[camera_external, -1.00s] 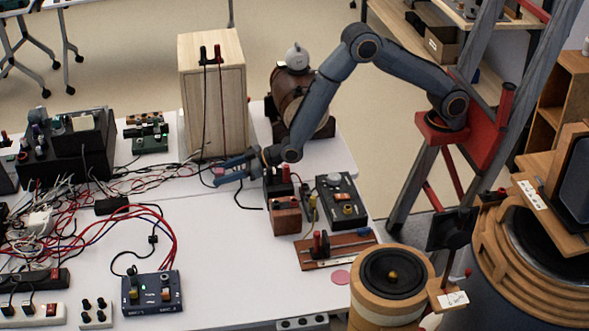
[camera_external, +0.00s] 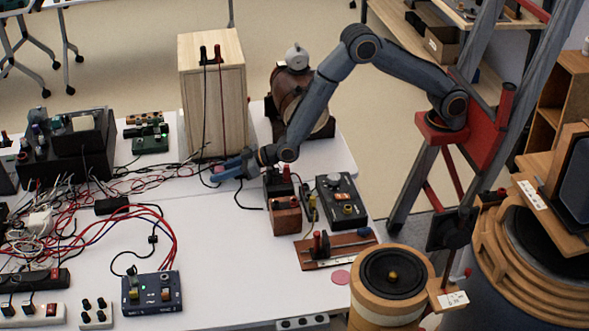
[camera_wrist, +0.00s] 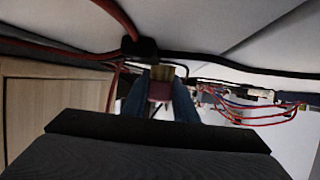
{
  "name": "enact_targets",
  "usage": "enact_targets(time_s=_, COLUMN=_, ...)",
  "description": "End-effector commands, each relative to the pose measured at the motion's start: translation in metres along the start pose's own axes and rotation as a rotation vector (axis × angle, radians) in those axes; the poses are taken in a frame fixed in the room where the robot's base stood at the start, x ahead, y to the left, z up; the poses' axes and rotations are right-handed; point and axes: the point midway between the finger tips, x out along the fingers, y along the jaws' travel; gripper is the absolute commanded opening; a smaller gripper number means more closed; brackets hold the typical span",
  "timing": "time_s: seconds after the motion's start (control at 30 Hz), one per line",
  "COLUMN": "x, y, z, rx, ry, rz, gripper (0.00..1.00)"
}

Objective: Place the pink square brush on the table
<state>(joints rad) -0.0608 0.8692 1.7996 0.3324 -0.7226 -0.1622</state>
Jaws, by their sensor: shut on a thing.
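My gripper (camera_external: 220,173) is low over the back middle of the white table (camera_external: 215,245), just in front of a tall wooden box. Its blue fingers are shut on the pink square brush (camera_wrist: 159,91). In the wrist view the brush shows as a pink block with a tan end between the fingers. In the external view only a small pink patch of the brush (camera_external: 218,169) shows at the fingertips; the fingers hide the rest. I cannot tell whether the brush touches the table.
The wooden box (camera_external: 212,100) has dark and red leads hanging down its front near my gripper. Tangled wires (camera_external: 125,178) lie to the left. A small wooden block device (camera_external: 285,215) and a black box (camera_external: 341,200) stand to the right. The table's front middle is clear.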

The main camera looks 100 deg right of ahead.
Motion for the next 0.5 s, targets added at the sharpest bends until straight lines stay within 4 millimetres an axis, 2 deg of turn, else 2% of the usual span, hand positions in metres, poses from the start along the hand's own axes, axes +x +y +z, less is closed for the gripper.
enact_targets(time_s=0.3, x=-0.023, y=0.000, z=-0.056, rx=0.002, ry=0.004, rz=0.000, gripper=0.01)
enact_targets(time_s=0.5, x=-0.035, y=0.001, z=-0.079, rx=-0.001, ry=0.002, rz=0.000, gripper=0.01)
